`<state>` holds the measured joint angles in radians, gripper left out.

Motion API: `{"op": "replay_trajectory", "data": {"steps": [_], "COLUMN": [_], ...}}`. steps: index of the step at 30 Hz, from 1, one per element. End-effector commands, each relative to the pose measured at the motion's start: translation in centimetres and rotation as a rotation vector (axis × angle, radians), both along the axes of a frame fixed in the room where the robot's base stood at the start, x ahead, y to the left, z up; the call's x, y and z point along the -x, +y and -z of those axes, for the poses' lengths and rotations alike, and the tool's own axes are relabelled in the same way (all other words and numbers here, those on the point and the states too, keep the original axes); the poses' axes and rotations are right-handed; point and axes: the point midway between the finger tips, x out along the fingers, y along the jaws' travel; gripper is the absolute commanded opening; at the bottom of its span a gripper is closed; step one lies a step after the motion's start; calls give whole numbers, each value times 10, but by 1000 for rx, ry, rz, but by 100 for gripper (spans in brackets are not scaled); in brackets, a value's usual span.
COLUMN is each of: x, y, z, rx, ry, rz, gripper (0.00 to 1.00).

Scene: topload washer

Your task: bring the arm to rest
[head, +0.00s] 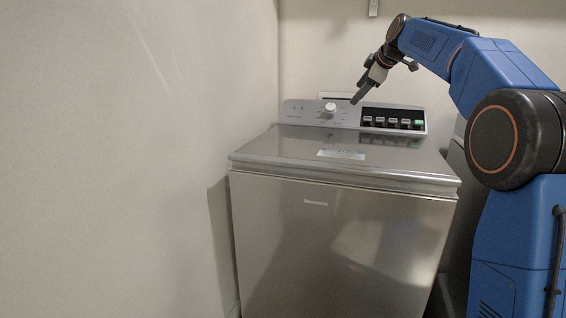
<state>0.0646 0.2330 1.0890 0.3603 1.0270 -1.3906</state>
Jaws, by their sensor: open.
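My gripper (361,92) is at the end of my blue arm, in the upper right of the head view. It hangs in front of the washer's control panel (295,113), up and to the right of the round white knob (330,107). The fingers point down and left, look apart from the panel and hold nothing that I can see. From this side the fingers overlap, so the gap between them is hidden. The arm is bent, raised over the right side of the washer (330,235).
The washer's lid (290,145) is shut, with a label on it. A row of buttons with one green button (419,124) is on the panel's right. A plain wall (120,150) stands close on the left. A back wall is behind the washer. Open air is above the lid.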

Motion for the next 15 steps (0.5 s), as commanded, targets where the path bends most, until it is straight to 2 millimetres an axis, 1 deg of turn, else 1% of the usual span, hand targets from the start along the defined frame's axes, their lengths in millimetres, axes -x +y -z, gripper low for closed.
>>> {"op": "replay_trajectory", "data": {"steps": [8, 11, 14, 15], "x": [29, 45, 64, 72], "y": [1, 1, 2, 2], "z": [7, 11, 17, 19], "rx": [-34, -52, -71, -81], "ry": [40, 59, 83, 93], "rz": [49, 75, 106, 121], "gripper": [60, 60, 60, 60]}}
